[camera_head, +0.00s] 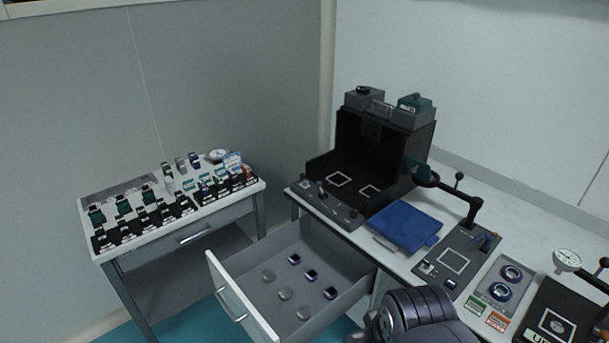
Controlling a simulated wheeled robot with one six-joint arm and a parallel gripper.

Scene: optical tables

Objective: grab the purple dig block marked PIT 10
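Several small blocks stand in the open drawer (250,262) below the right bench. Three of them are dark with purple edges and pale patches: a far one (293,259), a middle one (311,275) and a near one (330,293). They lie in a slanting row, apart from one another. Their markings are too small to read, so I cannot tell which, if any, is PIT 10. A dark, ribbed part of my arm shows at the bottom, right of the drawer. My gripper's fingers are not in view.
Three grey round pieces (285,294) lie left of the dark blocks. The drawer's raised front and side walls surround them. The right bench (348,237) holds a black enclosure (420,140), a blue folder (407,226) and fixtures. A left table (150,238) carries many small blocks.

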